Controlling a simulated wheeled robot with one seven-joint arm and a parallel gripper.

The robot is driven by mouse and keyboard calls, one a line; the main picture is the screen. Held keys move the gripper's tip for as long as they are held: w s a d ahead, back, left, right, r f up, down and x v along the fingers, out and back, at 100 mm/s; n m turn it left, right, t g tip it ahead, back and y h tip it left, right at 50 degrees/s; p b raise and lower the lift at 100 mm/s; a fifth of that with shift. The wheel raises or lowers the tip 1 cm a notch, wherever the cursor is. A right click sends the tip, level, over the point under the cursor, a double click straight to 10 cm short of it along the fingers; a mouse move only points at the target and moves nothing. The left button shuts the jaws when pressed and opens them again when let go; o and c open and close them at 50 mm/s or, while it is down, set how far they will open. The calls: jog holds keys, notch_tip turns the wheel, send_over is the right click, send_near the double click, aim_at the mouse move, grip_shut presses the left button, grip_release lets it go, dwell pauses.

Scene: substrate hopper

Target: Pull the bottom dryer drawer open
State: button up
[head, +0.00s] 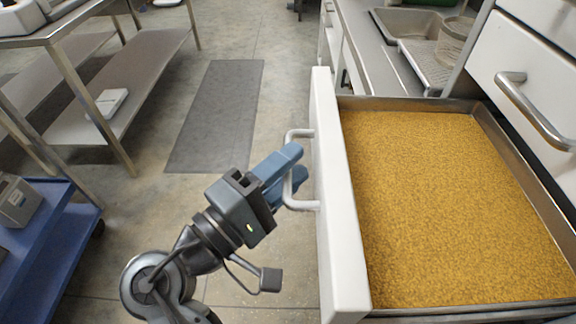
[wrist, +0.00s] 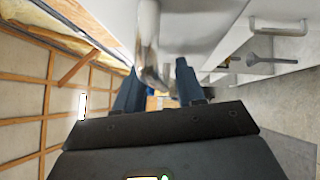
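The open drawer (head: 331,205) has a white front and a metal tray inside filled with golden-yellow grain. It stands far out from the cabinet. Its pale D-shaped handle (head: 301,204) faces left. My gripper (head: 296,165) is at this handle, with its blue fingers overlapping the bar. In the wrist view, the fingers (wrist: 158,82) are apart, with the handle (wrist: 149,35) between them. Whether both fingers press on the bar is not clear. Above the open drawer, a white front with a metal handle (head: 532,112) is closed. Whether the open drawer is the bottom one cannot be told.
A steel sink counter (head: 376,55) lies behind the drawer. A steel shelf table (head: 70,125) and a blue cart (head: 45,245) stand at the left. A grey mat (head: 215,115) lies on the floor. The floor between cart and drawer is clear apart from my arm.

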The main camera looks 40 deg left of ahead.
jog(key=v, duration=0.7)
jog(key=shift+s+b, duration=0.35)
jog(key=shift+s, duration=0.05)
jog(key=shift+a, duration=0.1)
dwell(0.3)
